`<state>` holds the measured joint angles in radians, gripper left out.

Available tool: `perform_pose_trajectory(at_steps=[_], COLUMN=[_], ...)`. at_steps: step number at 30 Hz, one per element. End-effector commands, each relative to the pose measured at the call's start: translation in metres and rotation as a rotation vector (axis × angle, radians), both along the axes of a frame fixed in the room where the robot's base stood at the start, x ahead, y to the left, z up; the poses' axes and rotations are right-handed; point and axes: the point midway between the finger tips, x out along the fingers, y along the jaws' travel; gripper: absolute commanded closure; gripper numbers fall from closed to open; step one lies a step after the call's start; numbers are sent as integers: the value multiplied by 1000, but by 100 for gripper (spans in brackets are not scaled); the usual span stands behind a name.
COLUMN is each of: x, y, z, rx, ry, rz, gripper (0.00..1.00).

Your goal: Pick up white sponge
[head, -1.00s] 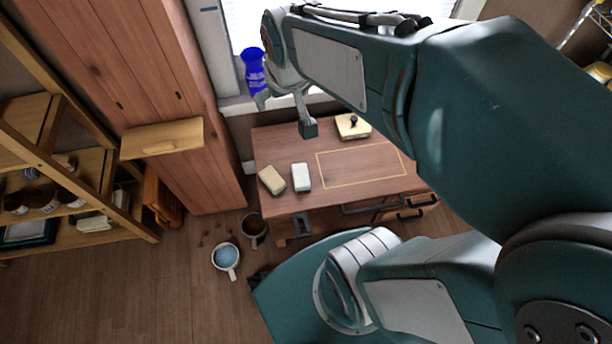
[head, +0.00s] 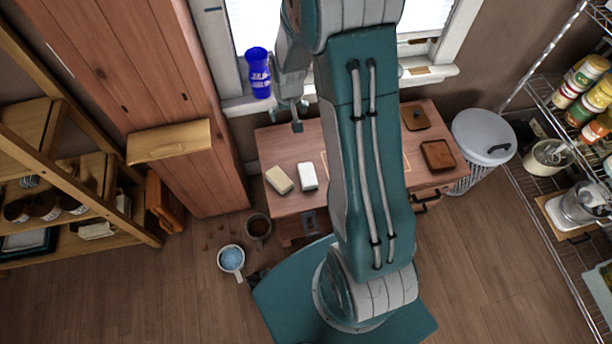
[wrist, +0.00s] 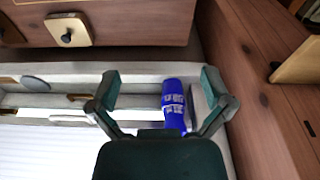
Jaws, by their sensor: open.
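The white sponge looks to be the white block (head: 307,176) lying on the brown desk (head: 290,147) in the head view. A beige block (head: 279,180) lies just left of it. My gripper (head: 299,115) is above the far edge of the desk, near the window, apart from both blocks. In the wrist view my gripper (wrist: 160,82) has its fingers spread wide with nothing held. A blue cup-like container (wrist: 173,104) shows between the fingers there, by the window sill. The sponge is not in the wrist view.
The blue container (head: 258,73) stands at the window. Brown trays (head: 438,155) are at the desk's right, beside a lidded bin (head: 483,137). A wire shelf (head: 545,160) is at right, a tall wooden cabinet (head: 165,70) at left. Mugs (head: 231,259) are on the floor.

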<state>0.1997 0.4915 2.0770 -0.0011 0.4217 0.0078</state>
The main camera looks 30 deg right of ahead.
Motion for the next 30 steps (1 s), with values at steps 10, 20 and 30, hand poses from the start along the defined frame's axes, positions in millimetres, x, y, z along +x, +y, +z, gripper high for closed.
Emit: perform_pose_trajectory(at_steps=[10,20,30], x=[-2,-22,-27], y=[-24,-35,-37], z=[-114,-203,-243], rx=[20,35,38], ry=[83,141,149], rz=[-51,-89,-94], gripper=[0,0,0])
